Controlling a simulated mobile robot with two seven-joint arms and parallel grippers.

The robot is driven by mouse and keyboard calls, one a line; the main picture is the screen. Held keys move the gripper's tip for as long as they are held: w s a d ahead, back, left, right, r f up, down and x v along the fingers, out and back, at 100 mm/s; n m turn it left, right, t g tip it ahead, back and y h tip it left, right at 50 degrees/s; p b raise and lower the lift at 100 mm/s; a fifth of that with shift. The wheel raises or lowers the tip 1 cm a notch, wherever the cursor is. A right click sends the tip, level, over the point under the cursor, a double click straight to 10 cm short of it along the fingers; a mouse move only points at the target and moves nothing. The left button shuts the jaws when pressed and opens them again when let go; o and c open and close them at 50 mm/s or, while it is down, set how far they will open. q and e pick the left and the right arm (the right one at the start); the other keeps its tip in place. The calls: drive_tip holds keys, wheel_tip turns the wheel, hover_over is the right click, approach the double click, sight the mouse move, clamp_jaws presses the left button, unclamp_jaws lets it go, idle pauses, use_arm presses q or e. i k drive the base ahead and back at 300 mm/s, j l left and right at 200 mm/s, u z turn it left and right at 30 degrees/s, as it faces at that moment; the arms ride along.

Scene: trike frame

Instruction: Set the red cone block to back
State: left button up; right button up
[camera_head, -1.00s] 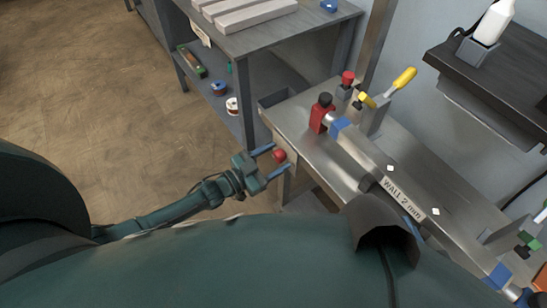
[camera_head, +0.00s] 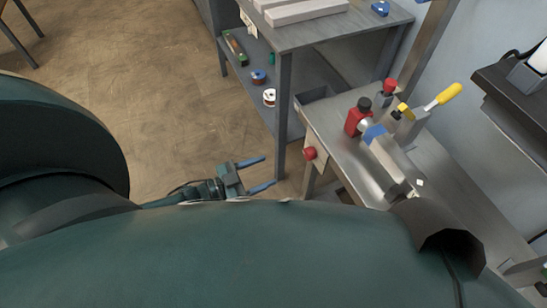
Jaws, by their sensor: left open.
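The red cone block (camera_head: 355,122) stands at the left end of the metal workbench (camera_head: 352,170), with a black knob on top. It sits at the end of a tube with a blue band (camera_head: 374,133), and they appear to touch. My left gripper (camera_head: 268,174) is low at the left of the bench, away from the block. Its two blue fingers are apart with nothing between them. A red round knob (camera_head: 310,153) on the bench's front left edge lies to the right of the fingertips.
A yellow-handled lever (camera_head: 449,94) and a red-topped post (camera_head: 389,87) stand behind the block. A grey shelf table (camera_head: 300,36) is at the back, its leg close beyond my left gripper. A dark shelf (camera_head: 510,92) is at the right. The floor at left is open.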

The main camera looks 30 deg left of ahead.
sight(359, 117)
drive_tip(key=k+j, duration=0.8)
drive_tip(key=j, duration=0.1)
